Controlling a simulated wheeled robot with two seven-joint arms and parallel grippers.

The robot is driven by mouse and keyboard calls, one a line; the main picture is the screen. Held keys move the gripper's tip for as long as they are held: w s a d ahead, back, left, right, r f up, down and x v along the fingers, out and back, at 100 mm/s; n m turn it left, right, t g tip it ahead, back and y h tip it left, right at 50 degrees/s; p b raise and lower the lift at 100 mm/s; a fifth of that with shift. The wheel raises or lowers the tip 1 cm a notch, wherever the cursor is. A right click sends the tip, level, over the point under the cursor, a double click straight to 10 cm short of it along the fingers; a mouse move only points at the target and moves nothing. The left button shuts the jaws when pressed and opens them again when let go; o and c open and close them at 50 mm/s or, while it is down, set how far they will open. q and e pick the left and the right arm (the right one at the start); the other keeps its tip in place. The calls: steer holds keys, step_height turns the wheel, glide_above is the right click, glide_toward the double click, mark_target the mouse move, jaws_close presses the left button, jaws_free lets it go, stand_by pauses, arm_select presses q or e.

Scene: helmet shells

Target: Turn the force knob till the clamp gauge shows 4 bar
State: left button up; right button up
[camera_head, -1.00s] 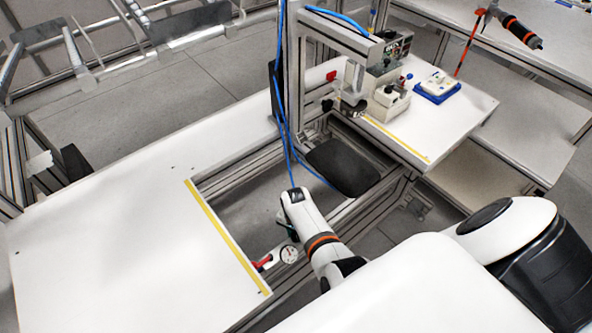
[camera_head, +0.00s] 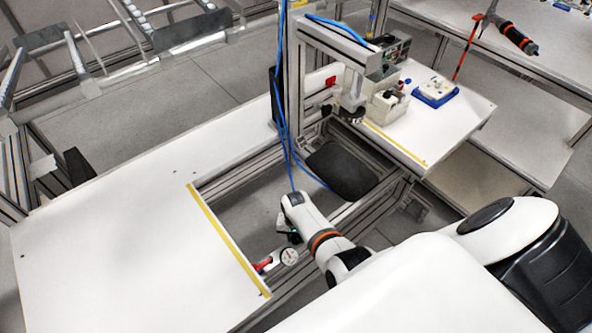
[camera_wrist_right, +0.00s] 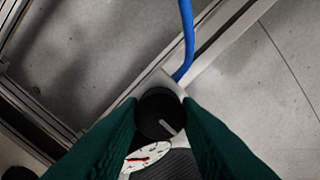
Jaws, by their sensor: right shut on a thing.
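The force knob (camera_wrist_right: 158,115) is a black round knob with a pale pointer line, in the middle of the right wrist view. My right gripper (camera_wrist_right: 160,112) has its dark green fingers shut on the two sides of the knob. In the head view my right gripper (camera_head: 290,236) reaches down by the frame rail. The clamp gauge (camera_head: 289,256) is a small white dial beside it. The gauge shows partly in the right wrist view (camera_wrist_right: 147,156), with a red needle; its reading is too small to tell. My left gripper is not in view.
A red lever (camera_head: 263,265) sits left of the gauge. A white worktop (camera_head: 110,230) with a yellow strip lies at left. A blue hose (camera_wrist_right: 187,40) runs close to the knob. A press station (camera_head: 375,85) and a blue tray (camera_head: 437,98) stand at the back.

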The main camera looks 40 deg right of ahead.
mark_target(296, 238)
steer(key=o, duration=1)
steer(key=shift+c, duration=0.2)
step_height(296, 238, up, 12)
steer(key=p, duration=0.3)
